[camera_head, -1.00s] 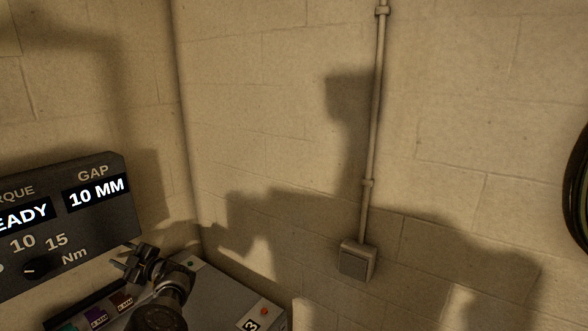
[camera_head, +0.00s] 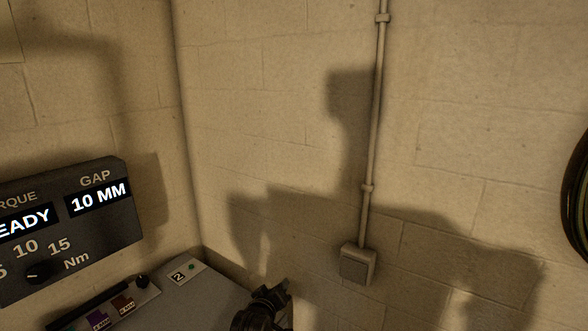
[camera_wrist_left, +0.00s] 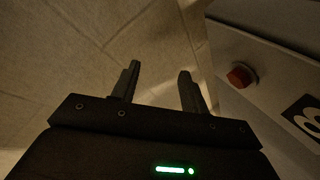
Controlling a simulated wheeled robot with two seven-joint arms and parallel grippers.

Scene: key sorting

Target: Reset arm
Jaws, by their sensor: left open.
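My left gripper (camera_wrist_left: 160,78) is open in the left wrist view, with two dark fingers apart and nothing between them. Beyond the fingers is bare floor or wall; I cannot tell which. In the head view a dark part of my left arm with the gripper (camera_head: 281,291) shows at the bottom, at the right end of the grey bench unit (camera_head: 215,288). The fingers are not clear there. My right gripper is not in view.
A red button (camera_wrist_left: 241,75) on a pale panel (camera_wrist_left: 262,55) is right of the fingers. A dark torque display box (camera_head: 110,227) stands at left. Coloured labelled blocks (camera_head: 123,304) sit in front of it. A wall box (camera_head: 356,264) with conduit (camera_head: 372,140) is at right.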

